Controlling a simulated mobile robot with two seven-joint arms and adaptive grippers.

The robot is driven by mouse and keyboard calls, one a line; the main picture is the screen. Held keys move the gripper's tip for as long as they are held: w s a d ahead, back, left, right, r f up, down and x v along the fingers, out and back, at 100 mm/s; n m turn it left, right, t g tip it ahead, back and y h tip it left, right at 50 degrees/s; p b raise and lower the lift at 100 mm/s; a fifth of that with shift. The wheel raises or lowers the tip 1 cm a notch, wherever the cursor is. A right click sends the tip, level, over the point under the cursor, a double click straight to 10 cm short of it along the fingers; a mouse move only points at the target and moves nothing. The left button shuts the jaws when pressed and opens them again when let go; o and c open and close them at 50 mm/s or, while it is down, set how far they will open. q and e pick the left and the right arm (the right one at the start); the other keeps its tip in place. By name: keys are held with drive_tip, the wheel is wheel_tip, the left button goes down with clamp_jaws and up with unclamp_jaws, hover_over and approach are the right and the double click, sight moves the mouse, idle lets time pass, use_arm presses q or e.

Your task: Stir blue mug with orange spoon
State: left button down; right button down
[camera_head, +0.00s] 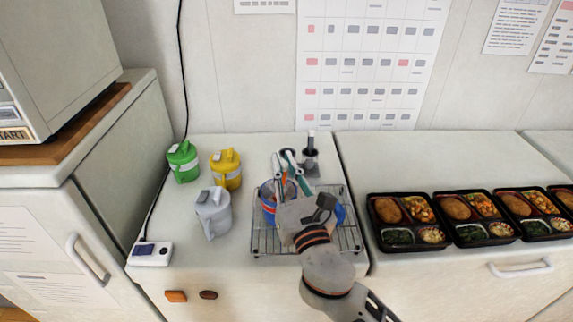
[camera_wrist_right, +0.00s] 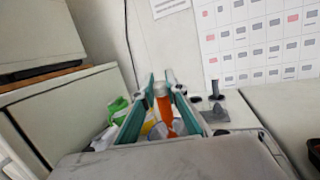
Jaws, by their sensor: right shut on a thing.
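My right gripper (camera_head: 287,165) reaches in from the lower right, over the wire rack. In the right wrist view its fingers (camera_wrist_right: 161,82) are shut on the orange spoon (camera_wrist_right: 163,106), whose upright handle shows between them. Another blue surface (camera_head: 340,213) shows to the right of my wrist. Whether the spoon's lower end is inside the mug is hidden. My left gripper is not in view.
Green (camera_head: 183,161), yellow (camera_head: 227,168) and grey (camera_head: 213,212) lidded containers stand left of the wire rack (camera_head: 350,240). Several bento trays (camera_head: 388,246) line the right counter. A white power box (camera_head: 150,254) sits at the front left.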

drive_tip(key=shift+r, duration=0.1)
drive_tip(key=shift+s+d+r, duration=0.1)
drive_tip(key=shift+s+r, duration=0.05)
drive_tip(key=shift+r, duration=0.8)
drive_tip(key=shift+s+d+r, duration=0.1)
drive_tip(key=shift+s+r, duration=0.1)
drive_tip(key=shift+r, duration=0.7)
drive_tip(key=shift+s+d+r, duration=0.1)
drive_tip(key=shift+s+r, duration=0.05)
drive_tip(key=shift+r, duration=0.8)
drive_tip(key=shift+r, duration=2.5)
